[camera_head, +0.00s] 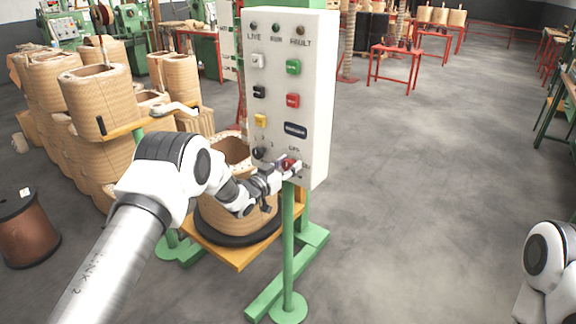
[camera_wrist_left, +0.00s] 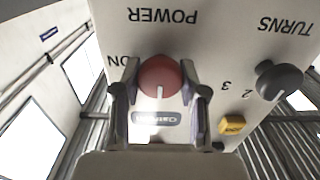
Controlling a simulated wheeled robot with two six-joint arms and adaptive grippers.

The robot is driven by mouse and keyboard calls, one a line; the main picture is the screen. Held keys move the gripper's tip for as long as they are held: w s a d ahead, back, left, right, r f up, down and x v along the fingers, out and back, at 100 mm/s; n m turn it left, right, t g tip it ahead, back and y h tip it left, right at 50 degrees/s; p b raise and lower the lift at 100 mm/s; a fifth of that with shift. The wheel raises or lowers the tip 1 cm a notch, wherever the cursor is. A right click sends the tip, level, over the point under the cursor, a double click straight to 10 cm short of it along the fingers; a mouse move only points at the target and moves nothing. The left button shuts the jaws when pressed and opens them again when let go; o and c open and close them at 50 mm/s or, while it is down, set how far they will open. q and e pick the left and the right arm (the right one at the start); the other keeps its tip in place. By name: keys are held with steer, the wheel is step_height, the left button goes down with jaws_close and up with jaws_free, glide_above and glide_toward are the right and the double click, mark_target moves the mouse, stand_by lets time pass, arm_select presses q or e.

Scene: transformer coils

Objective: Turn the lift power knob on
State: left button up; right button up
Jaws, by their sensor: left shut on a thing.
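The white control panel (camera_head: 315,95) stands upright on a green post. The red power knob (camera_head: 291,162) is low on its face, and it also shows in the left wrist view (camera_wrist_left: 160,74), under the word POWER seen upside down. The knob's white mark points to the bottom of the wrist picture, while ON is printed to its left. My left gripper (camera_head: 284,170) is at the panel, its two fingers (camera_wrist_left: 160,95) shut on the knob from either side. My right gripper is not in view; only part of my right arm shows at lower right.
A black turns knob (camera_wrist_left: 279,80) sits beside the power knob, with a yellow button (camera_wrist_left: 232,124) near it. A wound coil (camera_head: 262,216) stands behind my left gripper on an orange platform (camera_head: 240,256). Stacked coils (camera_head: 100,92) fill the left.

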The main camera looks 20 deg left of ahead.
arm_select(q)
steer(key=m+b, duration=0.4)
steer(key=shift+d+f, duration=0.1)
steer(key=shift+f, duration=0.15)
steer(key=m+b, duration=0.4)
steer(key=m, duration=0.1)
steer(key=shift+m, duration=0.4)
steer(key=m+b, duration=0.5)
steer(key=shift+s+d+f, duration=0.1)
steer(key=shift+f, duration=0.05)
steer(key=shift+m+b, duration=1.4)
steer(key=shift+m, duration=0.3)
steer(key=o, duration=1.1)
